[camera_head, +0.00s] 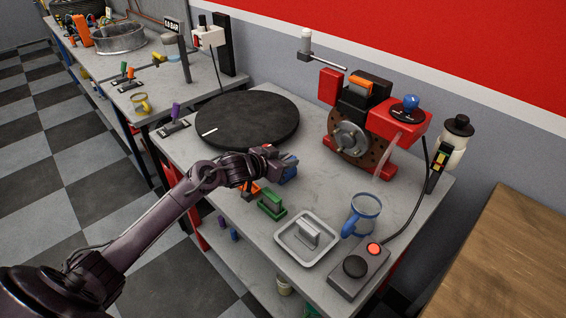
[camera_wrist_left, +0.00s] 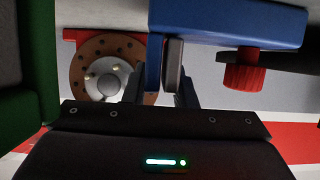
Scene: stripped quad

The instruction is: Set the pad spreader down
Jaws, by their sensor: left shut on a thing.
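The pad spreader is most likely the blue tool (camera_head: 289,173) at the end of my left arm in the head view. In the left wrist view the blue tool (camera_wrist_left: 225,22) has a red knob (camera_wrist_left: 245,72) at its right side. My left gripper (camera_head: 277,162) is shut on it, and the fingers show in the left wrist view (camera_wrist_left: 172,80) around a blue part. The tool is over the middle of the grey workbench (camera_head: 215,165); I cannot tell whether it touches the top. The gripper hides part of it. My right gripper is not in view.
A green block (camera_head: 271,205) and an orange piece (camera_head: 245,192) lie close to the gripper. A grey tray (camera_head: 283,236), blue mug-like item (camera_head: 365,213) and button box (camera_head: 358,268) stand in front. The black disc (camera_head: 247,118) and red brake assembly (camera_head: 357,130) stand behind.

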